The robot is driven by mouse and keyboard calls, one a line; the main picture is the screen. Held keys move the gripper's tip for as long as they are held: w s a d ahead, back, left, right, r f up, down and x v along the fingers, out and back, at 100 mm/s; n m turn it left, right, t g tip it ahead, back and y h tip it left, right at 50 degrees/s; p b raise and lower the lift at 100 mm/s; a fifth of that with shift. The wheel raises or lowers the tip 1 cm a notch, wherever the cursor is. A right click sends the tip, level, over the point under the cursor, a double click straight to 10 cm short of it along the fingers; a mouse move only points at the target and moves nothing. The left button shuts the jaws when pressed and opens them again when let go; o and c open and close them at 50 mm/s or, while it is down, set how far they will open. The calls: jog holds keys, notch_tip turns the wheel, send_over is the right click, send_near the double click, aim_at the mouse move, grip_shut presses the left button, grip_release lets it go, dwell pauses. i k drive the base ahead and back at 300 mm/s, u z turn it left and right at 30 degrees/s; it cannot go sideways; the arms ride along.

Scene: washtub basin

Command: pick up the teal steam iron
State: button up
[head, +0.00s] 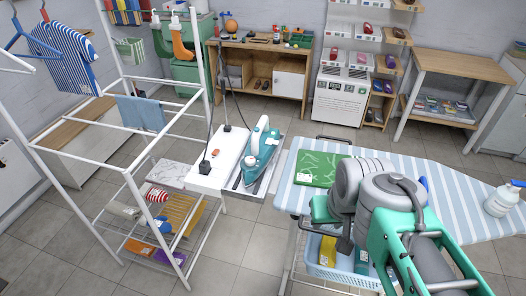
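The teal steam iron (262,146) stands on a metal rest (252,182) at the left end of the ironing board, beside a white block-like surface. Its pale handle side faces up and a dark cord runs up from that area. My arm is folded over the ironing board at the right, apart from the iron. The fingers of my gripper cannot be made out clearly, as grey and green arm links cover that area.
The striped ironing board (450,200) carries a green packet (318,169) and a white spray bottle (502,199). A blue basket (340,275) sits below it. A white drying rack (75,147) stands at left. A workbench (262,46) stands behind, with open floor before it.

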aim_at(256, 147)
jog(key=z, duration=0.05)
jog(key=k, duration=0.45)
jog(key=u, duration=1.2)
jog(key=i, duration=1.75)
jog(key=z, duration=0.35)
